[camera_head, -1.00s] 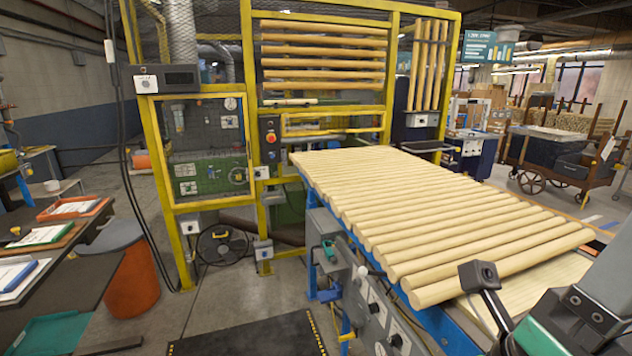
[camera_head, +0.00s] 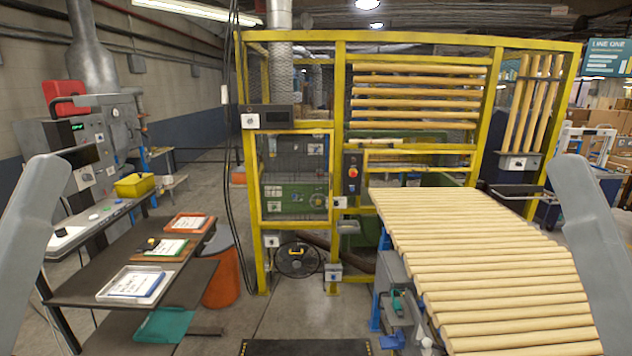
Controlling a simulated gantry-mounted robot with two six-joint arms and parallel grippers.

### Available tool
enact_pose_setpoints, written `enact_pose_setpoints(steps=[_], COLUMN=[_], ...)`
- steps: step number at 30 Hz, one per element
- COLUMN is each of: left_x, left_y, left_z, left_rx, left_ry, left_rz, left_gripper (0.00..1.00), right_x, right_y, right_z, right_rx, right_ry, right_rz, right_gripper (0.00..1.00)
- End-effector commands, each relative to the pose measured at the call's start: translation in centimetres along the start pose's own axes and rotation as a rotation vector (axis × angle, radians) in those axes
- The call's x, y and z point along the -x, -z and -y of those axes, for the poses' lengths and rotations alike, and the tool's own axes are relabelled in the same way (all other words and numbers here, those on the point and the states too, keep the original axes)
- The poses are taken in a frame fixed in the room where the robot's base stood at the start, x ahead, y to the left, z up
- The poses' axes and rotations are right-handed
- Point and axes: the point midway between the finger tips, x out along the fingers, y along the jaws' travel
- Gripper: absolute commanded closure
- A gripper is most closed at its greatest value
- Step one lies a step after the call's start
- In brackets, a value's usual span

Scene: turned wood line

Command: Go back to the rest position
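My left arm shows as a grey link at the left edge and my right arm as a grey link at the right edge. Both links stand roughly mirrored, reaching up from the bottom of the view. Neither gripper is in the picture, so what they hold cannot be seen. The row of pale turned wood rods (camera_head: 476,262) lies side by side on the conveyor table at the right, apart from the visible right arm link in the picture only by overlap.
A yellow-framed machine cage (camera_head: 339,200) stands ahead, with rods racked in its upper part. At the left, a dark table (camera_head: 92,278) carries several trays with papers, near an orange bin (camera_head: 221,279). A black floor mat (camera_head: 300,347) lies in front. The floor between is clear.

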Motion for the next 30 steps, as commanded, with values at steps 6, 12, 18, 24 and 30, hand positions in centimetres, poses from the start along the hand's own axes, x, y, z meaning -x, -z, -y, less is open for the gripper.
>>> enact_pose_setpoints(steps=[6,12,18,24,30], left_x=[-9.4,-12.1,-11.9,-11.9,-11.9], left_y=[8.7,11.2,10.9,10.9,10.9], left_z=[0.0,0.0,0.1,0.0,0.0], left_rx=[0.0,0.0,0.0,0.0,0.0], left_ry=[0.0,0.0,0.0,0.0,0.0], left_rz=[0.0,0.001,0.001,0.001,0.001], left_gripper=[0.33,0.33,0.33,0.33,0.33], right_x=[-9.4,-12.1,-11.9,-11.9,-11.9], right_y=[8.7,11.1,11.0,10.9,10.9], right_z=[0.0,0.0,0.0,0.0,0.0], right_rx=[0.0,0.0,0.0,0.0,0.0], right_ry=[0.0,0.0,0.001,0.001,0.001], right_rz=[0.0,0.001,0.0,0.0,0.0], right_gripper=[0.19,0.19,0.19,0.19,0.19])
